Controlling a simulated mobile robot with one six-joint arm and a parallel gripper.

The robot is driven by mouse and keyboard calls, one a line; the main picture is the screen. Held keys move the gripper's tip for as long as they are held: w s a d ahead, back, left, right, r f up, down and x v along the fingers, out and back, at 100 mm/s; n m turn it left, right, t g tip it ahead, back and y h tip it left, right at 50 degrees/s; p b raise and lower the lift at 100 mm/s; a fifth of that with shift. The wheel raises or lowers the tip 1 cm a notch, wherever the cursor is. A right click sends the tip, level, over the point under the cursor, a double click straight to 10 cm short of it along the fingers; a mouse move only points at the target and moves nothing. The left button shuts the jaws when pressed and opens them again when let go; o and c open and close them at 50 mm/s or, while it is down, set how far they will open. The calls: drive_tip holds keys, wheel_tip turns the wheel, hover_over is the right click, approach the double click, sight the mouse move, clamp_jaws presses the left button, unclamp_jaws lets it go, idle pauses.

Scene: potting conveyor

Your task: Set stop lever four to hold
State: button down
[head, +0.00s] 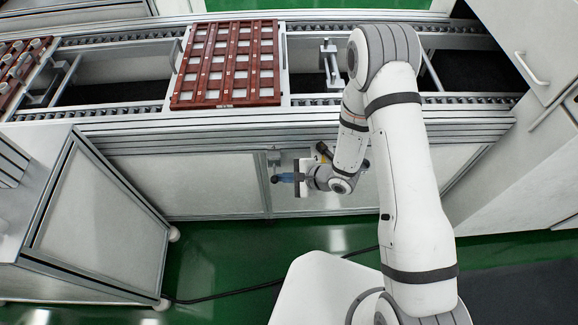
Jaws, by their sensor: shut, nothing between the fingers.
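My gripper (277,178) is at the end of the arm, in front of the conveyor's front panels, pointing left in the head view. It looks shut, with nothing seen held in it. A small metal bracket (273,157) sits on the frame post just above the fingertips. Whether the two touch is unclear. No lever number or hold marking is readable, and my wrist and forearm hide part of the conveyor front.
The conveyor (130,116) runs across the back. A red-brown gridded tray (228,93) lies on it, with another tray of small pots (22,62) at far left. A grey cabinet (95,215) stands at left, a panelled cabinet (530,120) at right. Green floor (215,255) is open between.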

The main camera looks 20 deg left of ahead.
drive_tip(key=shift+s+a+r+p, duration=0.1)
drive_tip(key=shift+a+r+p, duration=0.1)
drive_tip(key=shift+r+p, duration=0.35)
drive_tip(key=shift+r, duration=0.1)
drive_tip(key=shift+a+r+p, duration=0.1)
drive_tip(key=shift+r+p, duration=0.65)
drive_tip(key=shift+r, duration=0.05)
